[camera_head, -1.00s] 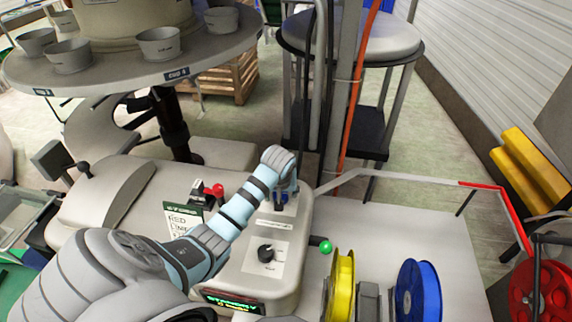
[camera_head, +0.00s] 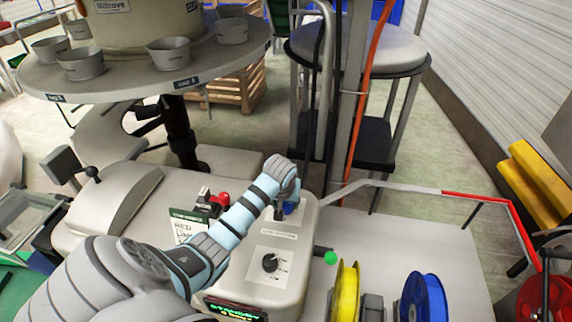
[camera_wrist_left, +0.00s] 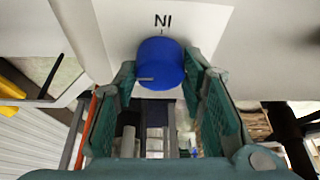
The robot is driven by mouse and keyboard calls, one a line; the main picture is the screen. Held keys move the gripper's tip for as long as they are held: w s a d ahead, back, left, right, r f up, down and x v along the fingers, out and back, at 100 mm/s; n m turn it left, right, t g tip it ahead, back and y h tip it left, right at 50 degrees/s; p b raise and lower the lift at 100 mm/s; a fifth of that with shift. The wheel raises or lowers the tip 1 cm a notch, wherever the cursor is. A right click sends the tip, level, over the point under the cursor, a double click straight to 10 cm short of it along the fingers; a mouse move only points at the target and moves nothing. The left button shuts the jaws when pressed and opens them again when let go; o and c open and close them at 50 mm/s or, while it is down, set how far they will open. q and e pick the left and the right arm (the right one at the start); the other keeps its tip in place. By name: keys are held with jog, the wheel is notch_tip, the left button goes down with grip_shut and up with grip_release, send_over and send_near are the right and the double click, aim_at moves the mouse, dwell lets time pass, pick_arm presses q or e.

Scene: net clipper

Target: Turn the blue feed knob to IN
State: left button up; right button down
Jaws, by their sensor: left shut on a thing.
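The blue feed knob (camera_head: 291,207) sits on the machine's sloped panel and is partly hidden by my left gripper (camera_head: 283,204) in the head view. In the left wrist view the round blue knob (camera_wrist_left: 162,62) is between the two green fingers of my left gripper (camera_wrist_left: 161,78), which are shut on it. A pale pointer mark on the knob points left in that view. The IN label (camera_wrist_left: 162,20) reads upside down above the knob, with a small tick beneath it. My right gripper is not in view.
A black selector knob (camera_head: 270,262), a red-topped switch (camera_head: 221,198) and a lit green display (camera_head: 236,309) share the machine. A green ball-ended lever (camera_head: 331,258) projects at its right. Yellow (camera_head: 346,290) and blue (camera_head: 424,300) spools stand beyond it.

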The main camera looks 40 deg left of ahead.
pick_arm(q)
jog(key=m+h, duration=0.1)
jog(key=m, duration=0.3)
jog(key=m+h, duration=0.1)
jog(key=m, duration=0.1)
jog(key=shift+a+m+t+h, duration=0.25)
jog(key=shift+m+t+h, duration=0.05)
jog(key=shift+m+t, duration=0.1)
jog(key=m+h, duration=0.1)
jog(key=m, duration=0.3)
jog(key=shift+a+m+h, duration=0.1)
jog(key=shift+m+h, duration=0.2)
jog(key=shift+h, duration=0.1)
jog(key=m+b, duration=0.1)
jog(key=m+g+h+b, duration=0.1)
jog(key=m, duration=0.1)
jog(key=shift+w+a+f+m, duration=0.1)
jog(key=shift+f+m, duration=0.05)
jog(key=shift+m, duration=0.15)
jog(key=shift+m+g+h+b, duration=0.65)
jog(key=shift+m+b, duration=0.9)
jog(key=shift+m, duration=0.35)
jog(key=o, duration=1.2)
jog(key=shift+c, duration=0.2)
jog(key=v, duration=1.2)
